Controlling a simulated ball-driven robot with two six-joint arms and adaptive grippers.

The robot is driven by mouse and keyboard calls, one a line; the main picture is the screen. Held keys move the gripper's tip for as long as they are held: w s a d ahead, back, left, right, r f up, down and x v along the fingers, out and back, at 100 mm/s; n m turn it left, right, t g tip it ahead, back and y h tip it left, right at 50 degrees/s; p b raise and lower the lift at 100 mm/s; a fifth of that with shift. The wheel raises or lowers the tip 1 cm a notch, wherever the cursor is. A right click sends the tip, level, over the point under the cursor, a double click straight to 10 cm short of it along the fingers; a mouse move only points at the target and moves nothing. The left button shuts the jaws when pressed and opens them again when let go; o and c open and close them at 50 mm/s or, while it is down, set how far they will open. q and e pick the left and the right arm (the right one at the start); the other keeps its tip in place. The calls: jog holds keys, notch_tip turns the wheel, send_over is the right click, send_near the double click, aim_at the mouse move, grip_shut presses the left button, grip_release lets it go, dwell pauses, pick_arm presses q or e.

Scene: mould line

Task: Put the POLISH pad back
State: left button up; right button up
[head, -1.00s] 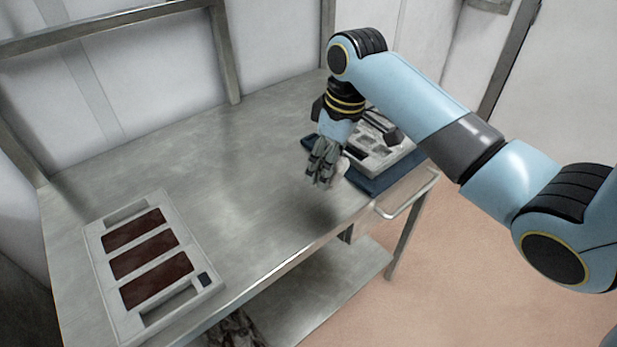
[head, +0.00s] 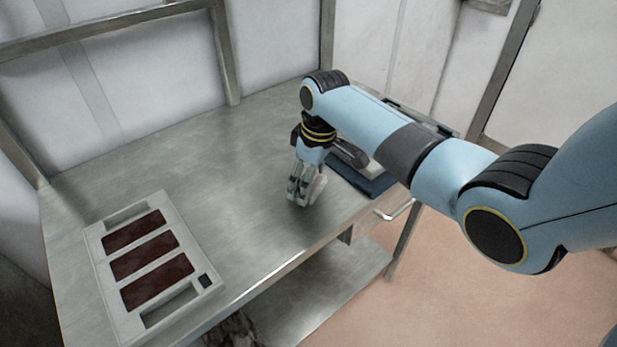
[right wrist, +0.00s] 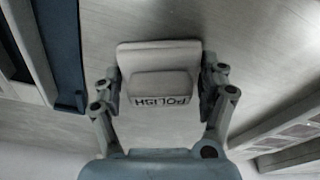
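The POLISH pad (right wrist: 158,62) is a pale block with a raised grip and a "POLISH" label, upside down in the right wrist view. My right gripper (right wrist: 161,84) has a finger on each side of the pad and is shut on it. In the head view the gripper (head: 302,190) points down over the metal table, with a pale bit of the pad (head: 319,187) showing beside its fingers. I cannot tell whether the pad touches the table. My left gripper is not in view.
A blue mat (head: 346,174) with a grey holder lies right of the gripper, mostly hidden by my arm. A pale mould tray (head: 211,264) with three dark red cavities lies front left. The table (head: 222,165) between is clear; its front edge is close.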

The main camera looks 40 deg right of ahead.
aim_at(316, 185)
jog(key=o, duration=0.4)
jog(key=shift+o, duration=0.2)
jog(key=shift+r, duration=0.6)
notch_tip(316, 185, up, 11)
jog(key=s, duration=0.1)
jog(key=shift+s+d, duration=0.3)
jog(key=shift+d, duration=0.1)
